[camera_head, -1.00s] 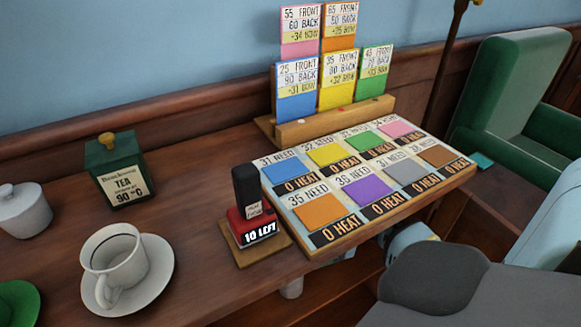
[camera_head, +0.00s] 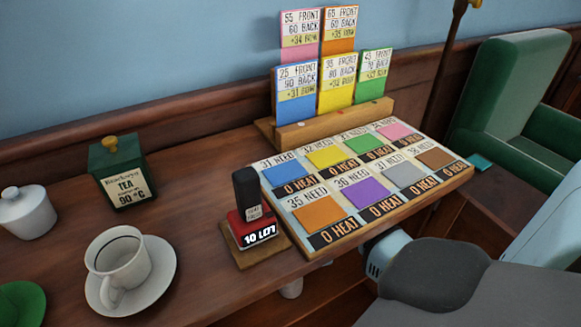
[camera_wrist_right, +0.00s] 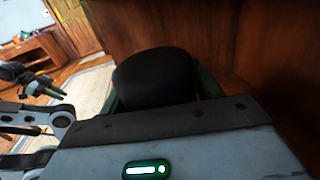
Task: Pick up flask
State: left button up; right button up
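No flask that I can make out shows in either view. In the head view neither gripper shows; only pale and dark grey parts of my right arm are at the lower right, beside the table edge. In the right wrist view, a jointed arm with a dark, green-tipped gripper (camera_wrist_right: 50,87) is at the left, apparently my left one; its finger gap is too small to judge. A dark rounded shape with green edges fills the middle behind my pale wrist housing. I cannot tell whether it is part of my right gripper.
The wooden table holds a white cup (camera_head: 118,262) on a saucer (camera_head: 160,285), a lidded white pot (camera_head: 27,212), a green tea box (camera_head: 122,172), a stamp (camera_head: 250,207) and a card board (camera_head: 330,238). A green armchair (camera_head: 512,85) stands at the right.

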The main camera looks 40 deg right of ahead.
jog(key=c, duration=1.2)
jog(key=shift+o, duration=0.2)
